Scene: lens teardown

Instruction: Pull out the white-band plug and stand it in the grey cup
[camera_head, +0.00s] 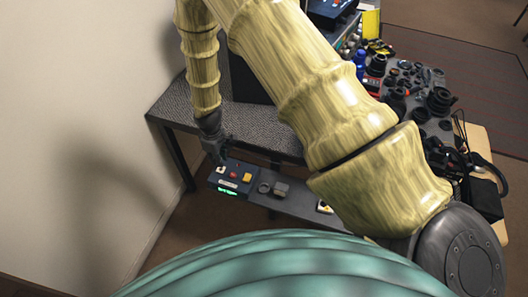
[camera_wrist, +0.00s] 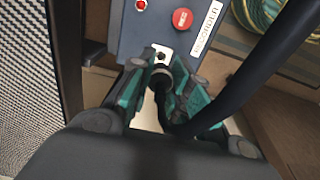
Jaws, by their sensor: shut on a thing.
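My gripper (camera_head: 217,156) reaches down to the left end of a dark blue-grey box (camera_head: 234,180) in the head view. In the wrist view my gripper (camera_wrist: 161,66) has its green-padded fingers closed on both sides of a dark plug (camera_wrist: 160,82). A pale band shows near the plug's top. A thick black cable runs beside the plug to the upper right. The plug's tip is at or close to a small white plate on the box (camera_wrist: 150,27); I cannot tell whether it is seated. A small dark round cup-like thing (camera_head: 264,188) stands right of the box; its being the grey cup is unsure.
The box has a red button (camera_wrist: 182,18), a small red light (camera_wrist: 141,5) and a white label (camera_wrist: 206,27). A grey block (camera_head: 281,189) stands on the low shelf (camera_head: 300,206). Lenses (camera_head: 439,100) crowd the table at the right.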

